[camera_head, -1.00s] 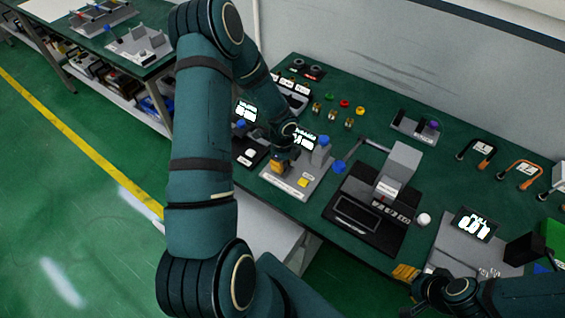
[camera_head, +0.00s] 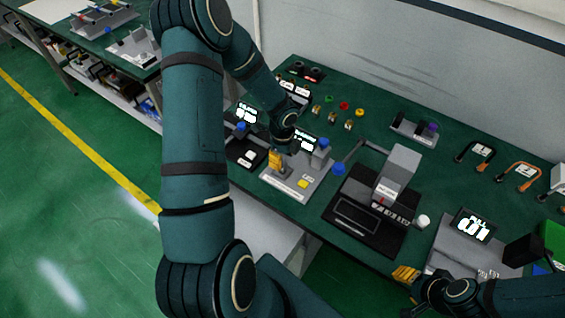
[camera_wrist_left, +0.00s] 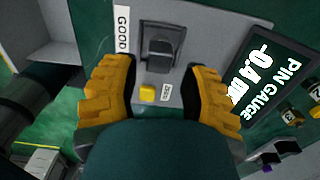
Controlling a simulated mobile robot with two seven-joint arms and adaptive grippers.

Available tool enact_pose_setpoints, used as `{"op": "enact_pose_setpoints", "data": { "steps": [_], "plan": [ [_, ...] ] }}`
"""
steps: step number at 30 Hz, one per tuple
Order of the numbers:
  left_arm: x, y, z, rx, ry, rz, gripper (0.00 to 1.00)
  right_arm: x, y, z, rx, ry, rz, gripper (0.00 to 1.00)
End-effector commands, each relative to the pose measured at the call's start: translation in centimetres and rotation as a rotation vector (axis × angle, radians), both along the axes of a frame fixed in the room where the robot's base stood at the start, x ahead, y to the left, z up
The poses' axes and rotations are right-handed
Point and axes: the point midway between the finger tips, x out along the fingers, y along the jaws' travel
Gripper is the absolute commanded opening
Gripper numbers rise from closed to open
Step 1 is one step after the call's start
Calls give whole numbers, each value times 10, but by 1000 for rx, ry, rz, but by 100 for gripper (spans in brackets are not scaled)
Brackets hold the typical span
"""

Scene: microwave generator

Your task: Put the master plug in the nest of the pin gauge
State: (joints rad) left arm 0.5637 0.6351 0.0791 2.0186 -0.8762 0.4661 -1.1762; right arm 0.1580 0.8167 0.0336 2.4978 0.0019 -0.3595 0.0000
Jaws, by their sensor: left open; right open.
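The pin gauge is a grey plate (camera_head: 277,184) with a display (camera_head: 303,141), on the green bench. In the left wrist view its display (camera_wrist_left: 272,80) reads PIN GAUGE and a negative number. A grey and black block (camera_wrist_left: 160,43), which looks like the nest, stands on the plate near a yellow button (camera_wrist_left: 148,92). I cannot tell whether a plug sits in it. My left gripper (camera_head: 275,160) is over the plate. Its open yellow fingers (camera_wrist_left: 160,90) are apart with nothing between them. I cannot identify the master plug for sure. My right gripper (camera_head: 405,275) is open at the bench's front edge.
A black device with a grey upright (camera_head: 398,170) stands right of the gauge. A grey rack (camera_head: 414,132) with dark and purple-tipped pieces is behind it. Another display unit (camera_head: 473,226) is at the right. Small coloured parts (camera_head: 344,105) lie at the back.

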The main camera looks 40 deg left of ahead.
Motion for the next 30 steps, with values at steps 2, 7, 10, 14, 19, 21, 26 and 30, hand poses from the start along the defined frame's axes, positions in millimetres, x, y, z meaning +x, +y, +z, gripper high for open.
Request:
{"op": "enact_pose_setpoints", "data": {
  "steps": [2, 7, 10, 14, 19, 21, 26, 30],
  "plan": [
    [0, 1, 21, 1, -4, 2, 45, 0, 0, 3, 0, 0, 0, 47],
    [0, 0, 53, 0, -2, 2, 45, 0, 0, 7, 0, 1, 1, 47],
    [0, 0, 66, 0, -2, 1, 45, 0, 0, 8, 1, 0, 1, 47],
    [0, 0, 77, 0, -1, 0, 45, 0, 0, 9, 1, 0, 2, 47],
    [0, 0, 80, -1, 1, 0, 45, 0, 0, 9, 1, 0, 2, 47],
    [0, 0, 80, -1, 1, 0, 45, 0, 0, 9, 1, 0, 2, 47],
    [0, 0, 80, -1, 1, 0, 45, 0, 0, 9, 1, 0, 2, 47],
    [0, 0, 80, -1, 1, 0, 45, 0, 0, 9, 1, 0, 2, 47]
  ]
}}
